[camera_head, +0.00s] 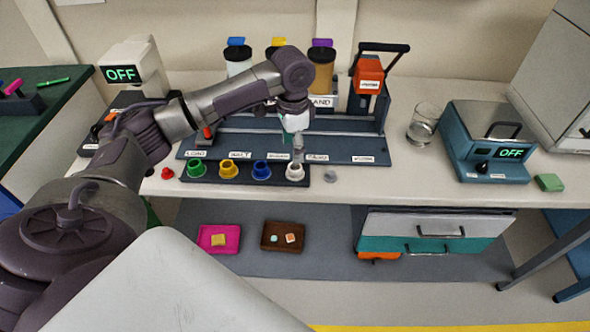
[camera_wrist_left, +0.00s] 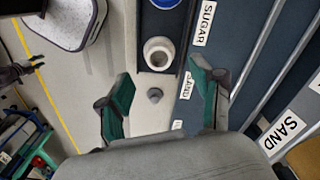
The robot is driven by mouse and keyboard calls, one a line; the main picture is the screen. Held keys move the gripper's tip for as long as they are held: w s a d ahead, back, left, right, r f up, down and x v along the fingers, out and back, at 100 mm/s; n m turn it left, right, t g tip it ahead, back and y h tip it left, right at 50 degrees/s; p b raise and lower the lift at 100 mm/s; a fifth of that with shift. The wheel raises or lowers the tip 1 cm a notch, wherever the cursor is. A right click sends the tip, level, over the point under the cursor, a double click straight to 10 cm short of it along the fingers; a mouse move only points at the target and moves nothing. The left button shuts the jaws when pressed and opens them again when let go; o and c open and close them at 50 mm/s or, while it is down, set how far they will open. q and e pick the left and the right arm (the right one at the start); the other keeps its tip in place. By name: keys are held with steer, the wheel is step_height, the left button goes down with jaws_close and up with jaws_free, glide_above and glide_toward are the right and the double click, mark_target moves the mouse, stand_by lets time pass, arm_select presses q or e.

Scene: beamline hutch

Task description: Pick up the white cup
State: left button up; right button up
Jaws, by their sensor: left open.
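The white cup (camera_head: 295,172) stands upright at the right end of a dark tray (camera_head: 225,181) on the bench. In the left wrist view the white cup (camera_wrist_left: 158,54) shows its round opening, beyond the fingertips. My left gripper (camera_head: 297,148) is above the cup, pointing down. In the wrist view the green-padded fingers of my left gripper (camera_wrist_left: 163,98) are apart, with nothing held between them. A dark, claw-like shape at the left edge of the wrist view appears to be my right gripper (camera_wrist_left: 18,72), too small to read its jaws.
Green (camera_head: 196,168), yellow (camera_head: 228,170) and blue (camera_head: 261,169) cups share the tray. A small grey knob-like piece (camera_head: 328,175) lies right of the white cup. A labelled rack (camera_head: 345,148) with jars is close behind. A glass beaker (camera_head: 422,124) stands to the right.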

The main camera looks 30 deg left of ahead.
arm_select(q)
steer(key=shift+w+d+f+p, duration=0.15)
steer(key=shift+f+p, duration=0.2)
steer(key=shift+f, duration=1.45)
steer(key=shift+s+d+f+p, duration=0.1)
steer(key=shift+f+p, duration=0.2)
steer(key=shift+f, duration=1.45)
steer(key=c, duration=1.2)
jaws_close()
steer(key=shift+r, duration=0.2)
